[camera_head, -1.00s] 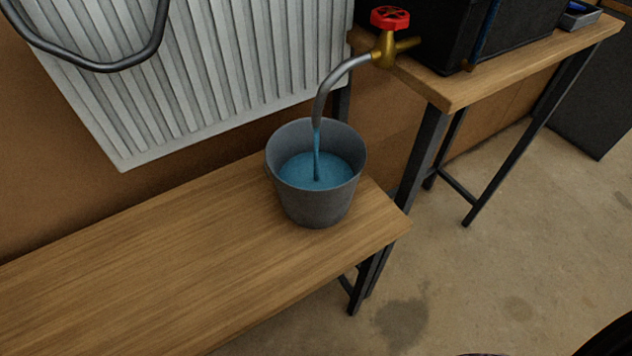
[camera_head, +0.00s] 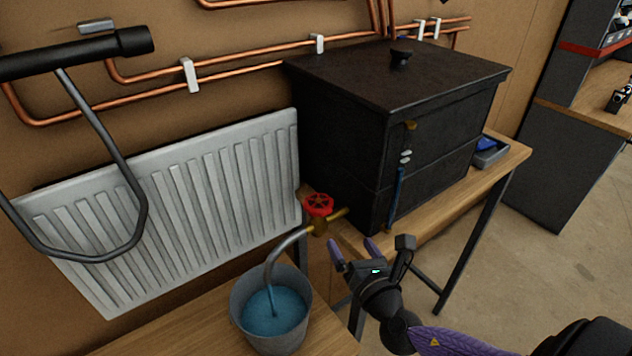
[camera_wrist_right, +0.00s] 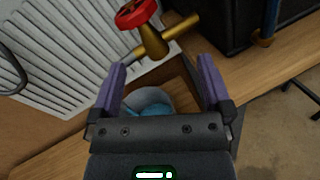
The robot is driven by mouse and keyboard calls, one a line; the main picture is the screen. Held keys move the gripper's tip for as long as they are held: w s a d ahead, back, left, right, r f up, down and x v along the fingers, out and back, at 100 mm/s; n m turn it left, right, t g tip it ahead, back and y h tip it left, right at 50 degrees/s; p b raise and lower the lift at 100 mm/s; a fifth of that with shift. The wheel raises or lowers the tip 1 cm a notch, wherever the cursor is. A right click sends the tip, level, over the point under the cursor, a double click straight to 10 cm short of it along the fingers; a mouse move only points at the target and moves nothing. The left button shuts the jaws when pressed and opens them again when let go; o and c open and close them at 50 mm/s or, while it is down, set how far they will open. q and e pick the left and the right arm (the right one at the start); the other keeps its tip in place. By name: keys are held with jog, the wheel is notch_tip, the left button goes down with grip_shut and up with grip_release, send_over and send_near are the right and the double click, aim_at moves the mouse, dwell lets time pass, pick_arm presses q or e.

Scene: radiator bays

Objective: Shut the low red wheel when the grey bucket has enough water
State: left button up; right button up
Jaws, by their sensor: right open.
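The red wheel (camera_head: 318,204) sits on top of a brass tap (camera_head: 322,224) with a curved grey spout, beside the black tank. The wheel also shows at the top of the right wrist view (camera_wrist_right: 135,13). The grey bucket (camera_head: 243,318) stands on the low bench under the spout. Blue water (camera_head: 275,310) fills much of it, and a stream runs in from the spout. My right gripper (camera_head: 353,247) is open and empty, to the right of and a little below the wheel, apart from it. My left gripper is out of view.
A white radiator (camera_head: 185,200) hangs on the wall at left, with a dark bent bar (camera_head: 140,190) in front of it. A black tank (camera_head: 400,120) and a small tray (camera_head: 490,152) stand on the higher wooden table (camera_head: 515,158). Copper pipes (camera_head: 250,70) run along the wall.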

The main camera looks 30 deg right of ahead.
aim_at(325, 214)
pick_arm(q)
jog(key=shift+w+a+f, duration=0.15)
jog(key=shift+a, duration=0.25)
pick_arm(e)
jog(key=w+n, duration=0.1)
jog(key=w, duration=0.2)
jog(key=w+r+n+y, duration=0.1)
jog(key=w+n, duration=0.1)
jog(key=w, duration=0.2)
jog(key=w+n+t+y, duration=0.1)
jog(key=w+n, duration=0.1)
jog(key=w, duration=0.1)
jog(key=shift+w+a+r, duration=0.15)
jog(key=shift+w+r, duration=0.2)
jog(key=shift+w, duration=0.05)
